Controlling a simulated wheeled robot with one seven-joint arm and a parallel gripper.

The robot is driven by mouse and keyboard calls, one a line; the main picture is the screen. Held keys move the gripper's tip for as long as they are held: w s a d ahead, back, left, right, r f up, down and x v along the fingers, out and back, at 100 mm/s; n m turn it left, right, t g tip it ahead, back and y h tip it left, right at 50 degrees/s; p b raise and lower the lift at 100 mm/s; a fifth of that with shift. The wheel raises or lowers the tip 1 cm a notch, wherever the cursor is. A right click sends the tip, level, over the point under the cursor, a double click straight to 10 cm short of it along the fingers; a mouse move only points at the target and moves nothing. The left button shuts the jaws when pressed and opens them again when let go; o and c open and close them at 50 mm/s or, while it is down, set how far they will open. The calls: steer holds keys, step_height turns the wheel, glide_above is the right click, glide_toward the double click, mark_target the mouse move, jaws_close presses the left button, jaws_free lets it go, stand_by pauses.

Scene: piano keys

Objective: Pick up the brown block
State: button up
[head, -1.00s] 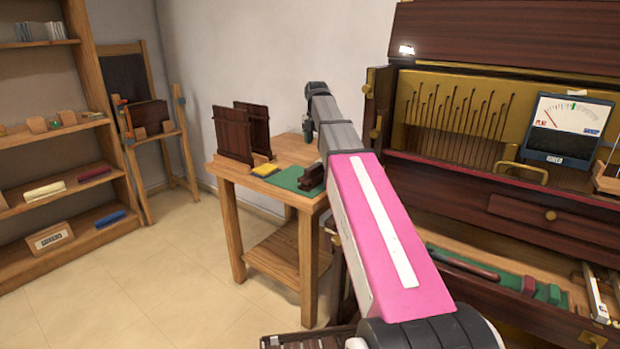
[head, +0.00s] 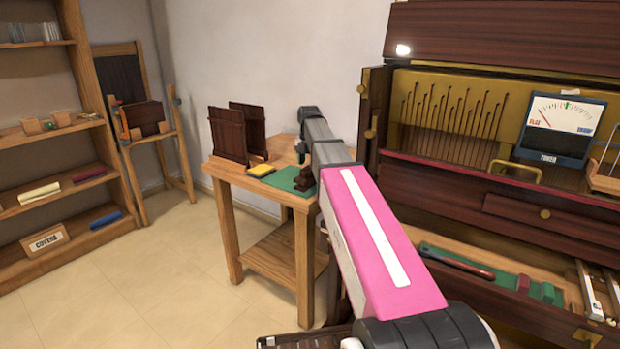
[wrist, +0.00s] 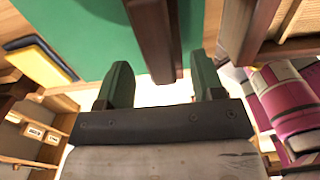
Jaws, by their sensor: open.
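The brown block (head: 303,181) is dark and lies on the green mat (head: 284,177) on a small wooden table, partly hidden by my arm in the head view. In the wrist view the brown block (wrist: 154,38) reaches in from the top edge, over the green mat (wrist: 88,25). My gripper (wrist: 164,84) is open and empty, with one green finger to each side of the block's line. The block's near end shows just beyond the fingertips, and I cannot tell the height between them. In the head view the fingers are mostly hidden.
Two dark upright panels (head: 229,135) and a yellow pad (head: 261,170) stand on the same wooden table (head: 223,171). A large dark cabinet (head: 500,190) with a meter (head: 557,128) is close on the right. Shelves (head: 60,140) stand at the left, with clear floor between.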

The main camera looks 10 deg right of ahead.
mark_target(310, 175)
steer(key=shift+f, duration=1.35)
steer(key=c, duration=1.1)
steer(key=shift+c, duration=0.2)
steer(key=shift+r, duration=0.15)
